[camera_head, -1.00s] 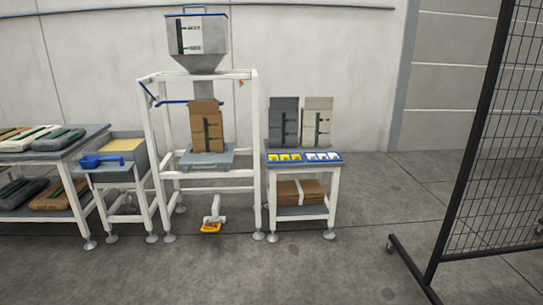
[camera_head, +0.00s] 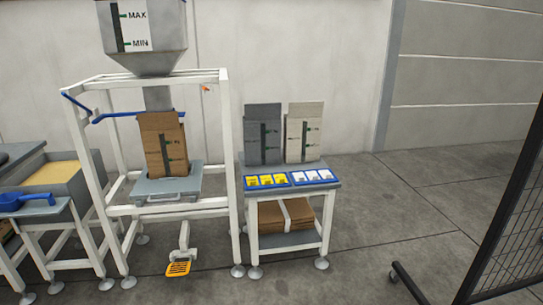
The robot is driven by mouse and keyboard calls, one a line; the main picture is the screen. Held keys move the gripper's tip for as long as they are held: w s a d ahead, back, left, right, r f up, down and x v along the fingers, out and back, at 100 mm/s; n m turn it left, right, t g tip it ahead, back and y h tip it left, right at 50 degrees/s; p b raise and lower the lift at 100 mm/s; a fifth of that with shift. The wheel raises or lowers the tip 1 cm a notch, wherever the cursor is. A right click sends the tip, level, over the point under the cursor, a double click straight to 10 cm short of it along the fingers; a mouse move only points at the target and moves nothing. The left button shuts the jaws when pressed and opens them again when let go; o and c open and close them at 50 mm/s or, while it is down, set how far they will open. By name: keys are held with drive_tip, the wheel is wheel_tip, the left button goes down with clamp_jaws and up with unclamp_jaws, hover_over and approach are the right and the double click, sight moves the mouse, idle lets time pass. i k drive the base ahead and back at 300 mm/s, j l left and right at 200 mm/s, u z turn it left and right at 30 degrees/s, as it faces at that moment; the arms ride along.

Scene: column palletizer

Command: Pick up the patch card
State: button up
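Yellow cards (camera_head: 266,180) lie in a blue-edged tray at the front left of a small table (camera_head: 290,241). White cards (camera_head: 314,176) lie in a similar blue-edged tray beside them on the right. Several cards show in all. I cannot tell from their markings which is the patch card. My gripper and arm are not in view.
A grey bag (camera_head: 264,134) and a pale bag (camera_head: 303,132) stand behind the cards. A white filling frame (camera_head: 231,150) with a hopper (camera_head: 150,40) and brown bag (camera_head: 164,144) stands left. A mesh fence (camera_head: 510,230) stands right. Floor in front is clear.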

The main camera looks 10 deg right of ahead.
sight(312, 175)
drive_tip(key=i+j+z, duration=0.1)
drive_tip(key=i+z, duration=0.25)
drive_tip(key=i, duration=0.2)
drive_tip(key=i+j+z, duration=0.3)
drive_tip(key=i, duration=0.2)
drive_tip(key=i+j+z, duration=0.2)
drive_tip(key=i+z, duration=0.15)
drive_tip(key=z, duration=0.15)
drive_tip(key=i+j+z, duration=0.3)
drive_tip(key=z, duration=0.15)
drive_tip(key=i+j+z, duration=0.4)
drive_tip(key=j, duration=0.25)
drive_tip(key=j+z, duration=0.2)
drive_tip(key=j, duration=0.15)
